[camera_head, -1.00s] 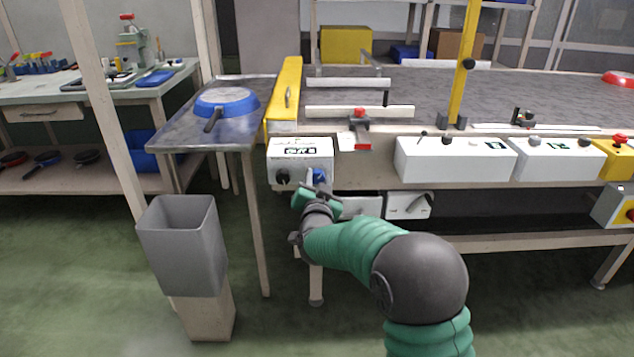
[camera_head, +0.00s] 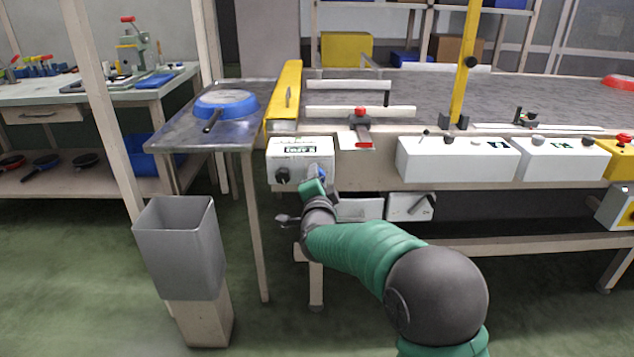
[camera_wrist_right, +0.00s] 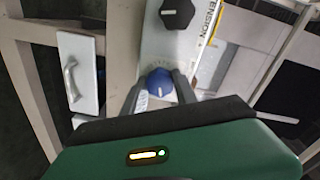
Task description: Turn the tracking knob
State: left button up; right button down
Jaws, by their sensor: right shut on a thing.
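The white control box (camera_head: 300,151) sits at the left front of the conveyor. It carries a black knob (camera_head: 282,175) on its left and a blue knob (camera_head: 324,171), mostly hidden behind my right gripper (camera_head: 319,176). In the right wrist view the blue knob (camera_wrist_right: 160,80) lies between the two dark fingers of my right gripper (camera_wrist_right: 160,86), which is shut on it. The black knob (camera_wrist_right: 177,13) stands clear beside the word "TENSION". The label of the blue knob is not readable. My left gripper is not in view.
A grey bin (camera_head: 180,240) stands at the lower left. A metal side table (camera_head: 180,132) holds a blue pan (camera_head: 226,103). White boxes (camera_head: 455,160) line the conveyor front to the right. A white switch box (camera_head: 410,206) hangs just below and right of my gripper.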

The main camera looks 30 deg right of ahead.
jog(key=shift+s+d+f, duration=0.1)
jog(key=shift+f, duration=0.15)
jog(key=c, duration=1.4)
grip_release()
jog(key=shift+c, duration=0.2)
jog(key=o, duration=0.5)
jog(key=shift+r, duration=0.15)
jog(key=p+v, duration=0.5)
jog(key=v, duration=1.1)
jog(key=shift+s+a, duration=0.2)
jog(key=shift+s, duration=0.15)
